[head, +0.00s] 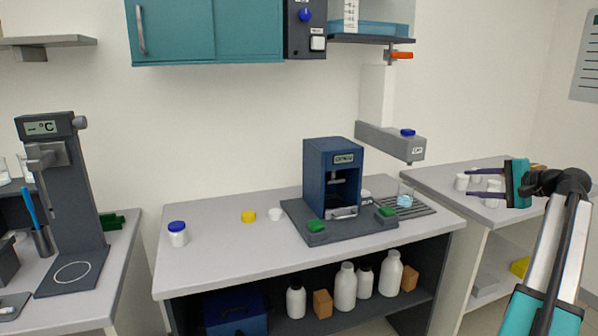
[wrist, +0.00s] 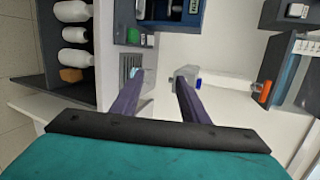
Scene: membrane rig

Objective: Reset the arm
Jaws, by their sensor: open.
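My gripper (head: 474,183) is at the right of the head view, held in the air in front of the right-hand bench. Its dark purple fingers point left from a teal palm. In the wrist view the two fingers of my gripper (wrist: 160,76) stand apart with nothing between them. The blue rig device (head: 332,178) stands on a dark base on the middle bench, well to the left of my gripper. A small glass beaker (head: 405,198) with bluish liquid stands on a dark slatted grate beside it.
The middle bench (head: 200,265) also holds a blue-lidded jar (head: 177,234), a yellow cap (head: 248,216) and a white cup (head: 275,214). Several white bottles (head: 345,287) stand on the shelf below. A grey wall arm (head: 388,140) and an orange-handled tap (head: 401,55) overhang the bench.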

